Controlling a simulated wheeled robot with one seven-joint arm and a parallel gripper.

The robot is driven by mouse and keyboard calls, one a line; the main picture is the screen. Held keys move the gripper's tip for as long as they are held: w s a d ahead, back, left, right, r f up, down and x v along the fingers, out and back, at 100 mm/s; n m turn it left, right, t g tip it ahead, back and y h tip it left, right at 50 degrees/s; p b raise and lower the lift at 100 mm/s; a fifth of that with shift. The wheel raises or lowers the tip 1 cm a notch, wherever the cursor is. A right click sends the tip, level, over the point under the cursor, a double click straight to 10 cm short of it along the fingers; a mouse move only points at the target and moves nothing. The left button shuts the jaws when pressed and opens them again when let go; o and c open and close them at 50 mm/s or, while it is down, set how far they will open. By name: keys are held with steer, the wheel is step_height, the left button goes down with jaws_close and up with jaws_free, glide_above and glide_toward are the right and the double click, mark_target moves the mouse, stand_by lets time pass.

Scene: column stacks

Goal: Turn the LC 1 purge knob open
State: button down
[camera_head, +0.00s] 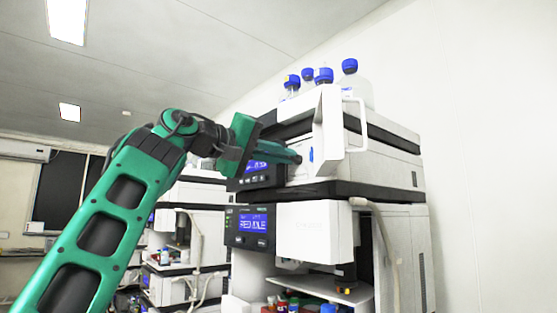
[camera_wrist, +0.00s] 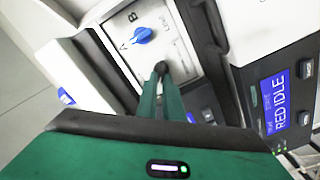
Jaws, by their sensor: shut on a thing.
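My gripper (camera_head: 298,158) reaches into the open front of the upper module of the LC stack (camera_head: 365,160). In the wrist view, its green fingers with dark tips (camera_wrist: 162,70) are close together at the light panel inside. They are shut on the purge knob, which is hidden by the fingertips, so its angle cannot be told. A blue knob (camera_wrist: 142,35) with letters A and B by it sits on the same panel, just beyond the fingertips and apart from them.
Bottles with blue caps (camera_head: 349,66) stand on top. A lit display (camera_head: 253,222) reading RED IDLE is below. Other stacks (camera_head: 180,240) stand behind left.

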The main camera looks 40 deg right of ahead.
steer(key=shift+w+a+f+n, duration=0.1)
steer(key=shift+w+f+n, duration=0.05)
steer(key=shift+n, duration=1.1)
steer(key=shift+w+f+n, duration=0.1)
steer(key=shift+f+n, duration=0.05)
steer(key=shift+n, duration=1.15)
steer(key=shift+w+a+f+n, duration=0.1)
steer(key=shift+w+f+n, duration=0.05)
steer(key=shift+n, duration=1.1)
steer(key=c, duration=1.9)
jaws_free()
steer(key=shift+w+f, duration=0.1)
steer(key=shift+s+d, duration=0.1)
steer(key=shift+s, duration=0.1)
steer(key=a, duration=1)
steer(key=shift+a, duration=0.4)
